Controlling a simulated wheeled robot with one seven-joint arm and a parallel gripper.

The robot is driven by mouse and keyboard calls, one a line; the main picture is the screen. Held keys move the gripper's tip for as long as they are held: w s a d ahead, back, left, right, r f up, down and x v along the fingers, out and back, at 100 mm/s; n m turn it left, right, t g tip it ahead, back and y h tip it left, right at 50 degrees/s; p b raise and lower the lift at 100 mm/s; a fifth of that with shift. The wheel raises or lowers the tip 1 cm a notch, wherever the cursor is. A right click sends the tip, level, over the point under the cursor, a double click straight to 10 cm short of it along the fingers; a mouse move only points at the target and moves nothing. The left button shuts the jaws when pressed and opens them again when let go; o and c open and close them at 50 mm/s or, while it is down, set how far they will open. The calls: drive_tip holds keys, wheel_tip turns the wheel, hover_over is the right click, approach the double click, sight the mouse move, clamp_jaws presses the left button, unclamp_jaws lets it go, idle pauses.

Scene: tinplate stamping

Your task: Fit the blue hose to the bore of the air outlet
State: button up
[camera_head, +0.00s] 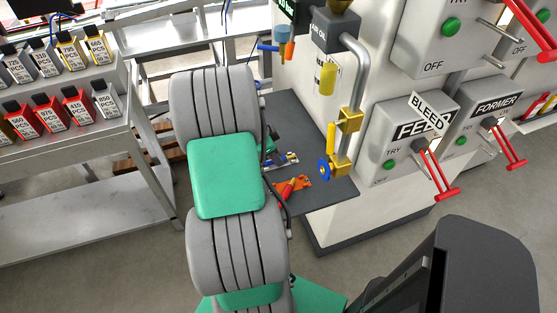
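A brass-yellow fitting (340,167) sits low on a grey pipe on the side of the pale machine. A blue ring (323,169) shows at its left; I cannot tell whether this is the air outlet's bore or a handwheel. A short blue piece (268,47) sticks out to the left beside an orange cylinder (290,50) higher up; I cannot tell whether it is the hose. My grey and green arm fills the middle and hides part of the shelf. My gripper's fingers cannot be made out.
A dark shelf (325,196) at the machine's foot bears an orange item (292,187) and small tools. Red levers (437,175) stick out from the control boxes at the right. A metal bench (75,150) with several labelled bottles stands left. Floor is open at lower left.

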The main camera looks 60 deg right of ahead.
clamp_jaws()
idle(0.8)
